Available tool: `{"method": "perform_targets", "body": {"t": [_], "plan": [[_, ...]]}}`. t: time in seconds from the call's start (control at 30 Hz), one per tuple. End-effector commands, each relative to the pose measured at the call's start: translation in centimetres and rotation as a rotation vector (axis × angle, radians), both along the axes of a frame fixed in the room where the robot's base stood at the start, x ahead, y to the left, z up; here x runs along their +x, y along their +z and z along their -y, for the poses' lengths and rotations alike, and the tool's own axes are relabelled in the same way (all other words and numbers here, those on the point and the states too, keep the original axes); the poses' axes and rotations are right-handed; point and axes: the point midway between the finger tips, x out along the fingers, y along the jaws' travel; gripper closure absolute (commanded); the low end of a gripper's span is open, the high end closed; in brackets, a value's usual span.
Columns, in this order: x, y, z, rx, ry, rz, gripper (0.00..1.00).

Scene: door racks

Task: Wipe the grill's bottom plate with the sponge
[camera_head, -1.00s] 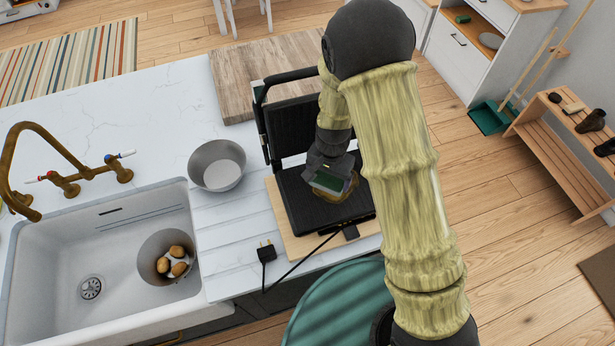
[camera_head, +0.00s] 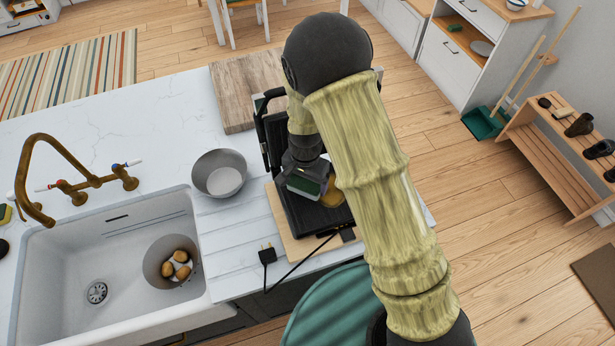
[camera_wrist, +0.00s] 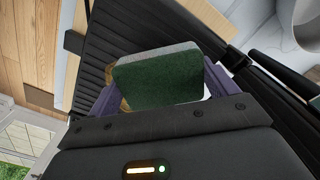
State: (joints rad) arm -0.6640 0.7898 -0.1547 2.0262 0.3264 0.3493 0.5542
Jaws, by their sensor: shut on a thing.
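My gripper (camera_head: 304,180) is shut on the sponge (camera_wrist: 158,78), a block with a dark green face and a grey edge. The sponge sits between the two purple fingers in the wrist view and partly shows in the head view (camera_head: 303,187). It is over the black ribbed bottom plate (camera_head: 302,216) of the open grill, near the raised lid (camera_head: 267,130). The ribs also show in the wrist view (camera_wrist: 112,45). I cannot tell whether the sponge touches the plate. A yellow-brown patch (camera_head: 334,192) lies on the plate beside the sponge. My arm hides the plate's right side.
The grill stands on a wooden board (camera_head: 288,240) at the counter's front edge, its cord and plug (camera_head: 267,255) to the left. A grey bowl (camera_head: 219,173) is left of it, then a sink (camera_head: 60,255) with a bowl of potatoes. A cutting board (camera_head: 235,95) lies behind.

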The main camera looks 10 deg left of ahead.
Motion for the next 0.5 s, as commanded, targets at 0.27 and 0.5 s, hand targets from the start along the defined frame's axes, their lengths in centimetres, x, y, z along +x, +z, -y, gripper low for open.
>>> {"method": "perform_targets", "body": {"t": [0.27, 0.5], "plan": [[0.1, 3.0, 0.3, 0.0, -0.006, 0.0, 0.36], [0.2, 4.2, 0.3, 0.0, -0.007, 0.001, 0.36]]}}
